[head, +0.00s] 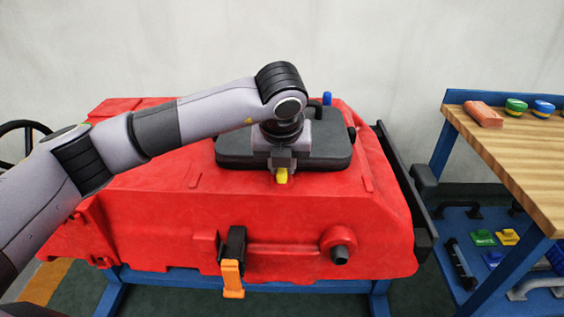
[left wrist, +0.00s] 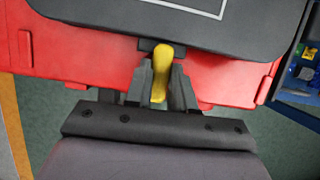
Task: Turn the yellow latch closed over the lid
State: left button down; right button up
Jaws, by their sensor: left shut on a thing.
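The yellow latch (head: 282,176) sits at the front edge of the dark grey lid (head: 333,156) on top of the red tank (head: 150,210). My left gripper (head: 281,168) reaches down over the lid's front edge and is shut on the latch. In the left wrist view the yellow latch (left wrist: 161,72) stands between the two fingers of my left gripper (left wrist: 158,88), with its far end near the edge of the lid (left wrist: 130,15). My left arm and gripper hide part of the lid. My right gripper does not show.
An orange handle (head: 232,278) hangs on the tank's front, left of a round red port with a dark plug (head: 339,254). A blue knob (head: 327,98) shows behind the lid. A wooden-topped workbench (head: 520,150) with small items stands at the right.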

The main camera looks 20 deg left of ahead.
pick_arm(q)
jog(key=shift+s+f, duration=0.15)
jog(key=c, duration=1)
grip_release()
jog(key=shift+o, duration=0.2)
jog(key=shift+r, duration=0.45)
jog(key=v, duration=0.6)
jog(key=shift+r, duration=0.2)
jog(key=shift+s+d, duration=0.1)
jog(key=shift+s, duration=0.1)
